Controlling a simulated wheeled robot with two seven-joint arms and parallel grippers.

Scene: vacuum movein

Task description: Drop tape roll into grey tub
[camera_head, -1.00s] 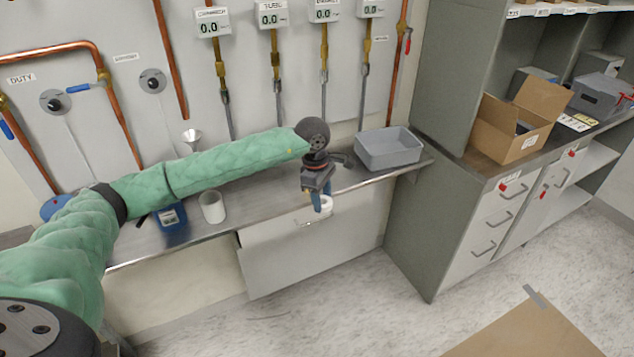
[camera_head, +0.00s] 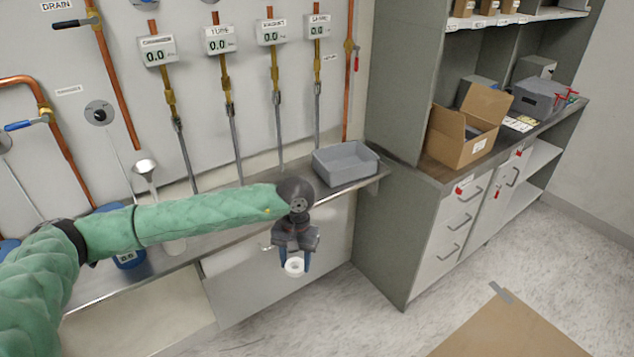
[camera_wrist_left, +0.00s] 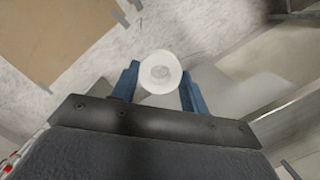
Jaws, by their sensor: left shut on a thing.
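The white tape roll (camera_head: 294,267) is held between the blue fingers of my left gripper (camera_head: 294,262). The gripper points down in front of the bench's front edge, with the floor below. In the left wrist view the roll (camera_wrist_left: 160,72) shows as a white ring between the two fingers (camera_wrist_left: 158,85). The grey tub (camera_head: 345,176) stands on the right end of the metal bench, behind and to the right of the gripper. I see its front wall and rim; most of its bottom is hidden. My right gripper is not in view.
The metal bench (camera_head: 95,284) runs along the wall under pipes and gauges. A funnel (camera_head: 146,168) and a blue device (camera_head: 130,259) are left, partly behind my arm. A grey cabinet (camera_head: 395,235) with an open cardboard box (camera_head: 462,148) on its counter stands right of the tub.

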